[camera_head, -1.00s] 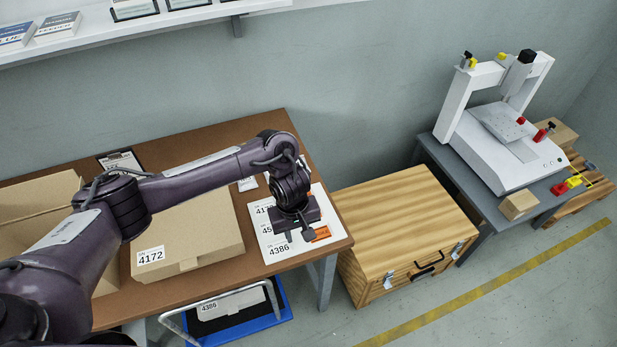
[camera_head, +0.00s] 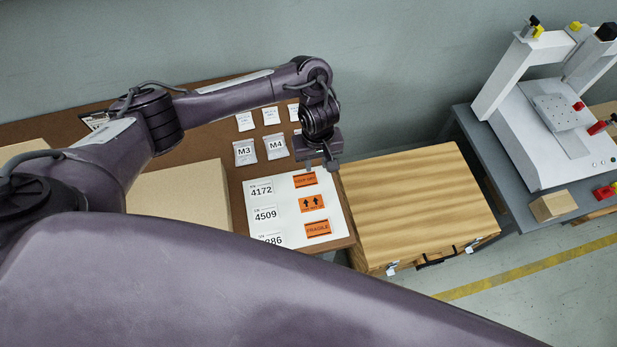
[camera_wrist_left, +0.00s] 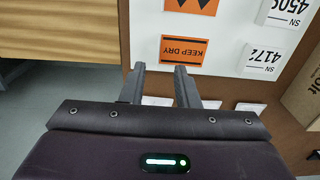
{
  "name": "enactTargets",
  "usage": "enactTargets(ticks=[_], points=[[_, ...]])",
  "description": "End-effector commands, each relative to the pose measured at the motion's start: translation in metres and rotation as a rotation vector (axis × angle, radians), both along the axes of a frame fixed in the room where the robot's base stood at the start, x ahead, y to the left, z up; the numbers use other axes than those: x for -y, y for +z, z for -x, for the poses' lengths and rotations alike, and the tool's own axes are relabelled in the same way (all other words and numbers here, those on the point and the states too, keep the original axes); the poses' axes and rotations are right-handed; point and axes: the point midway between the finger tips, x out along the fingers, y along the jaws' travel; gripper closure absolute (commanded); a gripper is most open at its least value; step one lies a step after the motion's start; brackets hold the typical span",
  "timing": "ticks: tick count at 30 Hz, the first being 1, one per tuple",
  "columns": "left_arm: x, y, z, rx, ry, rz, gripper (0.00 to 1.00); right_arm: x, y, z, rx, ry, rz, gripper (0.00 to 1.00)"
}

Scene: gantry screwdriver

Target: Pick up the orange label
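Three orange labels lie on a white sheet (camera_head: 286,236) on the brown table. The top one (camera_head: 305,179) is nearest my left gripper. The arrow label (camera_head: 311,202) is in the middle, and the FRAGILE label (camera_head: 317,229) is at the front. In the wrist view the KEEP DRY label (camera_wrist_left: 185,50) and part of the arrow label (camera_wrist_left: 193,5) show. My left gripper (camera_head: 318,166) is above the sheet's back edge, beside the top label. In the wrist view its fingers (camera_wrist_left: 162,70) are apart with nothing between them. My right gripper is not in view.
White number labels (camera_head: 262,189) share the sheet. Small M3 (camera_head: 245,152) and M4 (camera_head: 275,146) bags lie behind it. A cardboard box (camera_head: 185,195) is to the left. A wooden crate (camera_head: 415,200) stands right of the table. My arm covers the lower foreground.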

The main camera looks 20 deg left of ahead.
Motion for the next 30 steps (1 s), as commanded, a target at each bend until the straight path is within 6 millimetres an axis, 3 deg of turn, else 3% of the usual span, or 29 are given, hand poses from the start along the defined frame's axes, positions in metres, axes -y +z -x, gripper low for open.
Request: enactTargets(ticks=[3,7,12,15,22,30], points=[[0.000,-0.019,0.001,-0.003,0.001,-0.002,0.72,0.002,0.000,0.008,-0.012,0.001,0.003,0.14],[0.000,-0.035,0.000,0.000,0.001,-0.001,0.72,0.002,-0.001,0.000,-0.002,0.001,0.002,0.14],[0.000,-0.039,-0.001,0.003,0.000,0.001,0.72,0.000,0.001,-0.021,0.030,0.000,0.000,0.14],[0.000,-0.039,0.000,0.001,0.000,0.000,0.72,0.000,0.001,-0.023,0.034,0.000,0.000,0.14],[0.001,-0.039,0.000,0.001,0.000,0.000,0.99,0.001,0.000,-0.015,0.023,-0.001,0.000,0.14],[0.000,-0.038,0.000,0.001,0.000,0.000,1.00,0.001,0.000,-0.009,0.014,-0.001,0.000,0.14]])
